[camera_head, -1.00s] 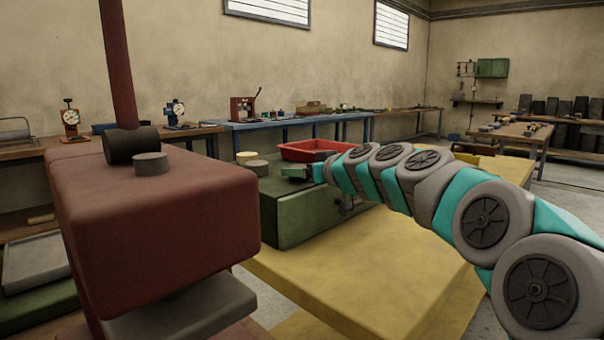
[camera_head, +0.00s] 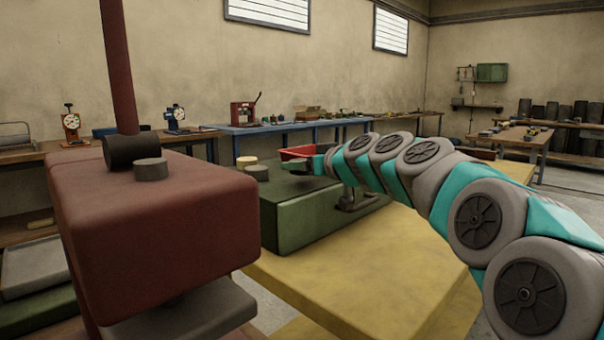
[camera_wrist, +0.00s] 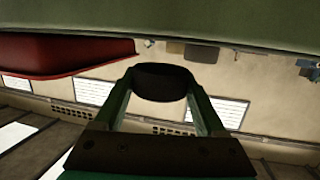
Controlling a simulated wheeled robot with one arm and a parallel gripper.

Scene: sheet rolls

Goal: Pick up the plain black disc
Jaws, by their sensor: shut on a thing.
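My gripper (camera_wrist: 161,80) is shut on a black disc (camera_wrist: 161,86), held between its two green fingertips in the wrist view. The disc looks plain and dark, with no marking that I can see. In the head view my gripper (camera_head: 322,161) is above the right part of the green block, by the red tray, and the held disc is hidden there. A beige disc (camera_head: 246,161) and a dark grey disc (camera_head: 257,173) sit on the left part of the green block. Another dark grey disc (camera_head: 151,169) lies on the red machine.
A red tray (camera_head: 300,152) is behind my gripper. The large red machine (camera_head: 150,235), with a black roller (camera_head: 131,147), fills the left foreground. Workbenches line the walls.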

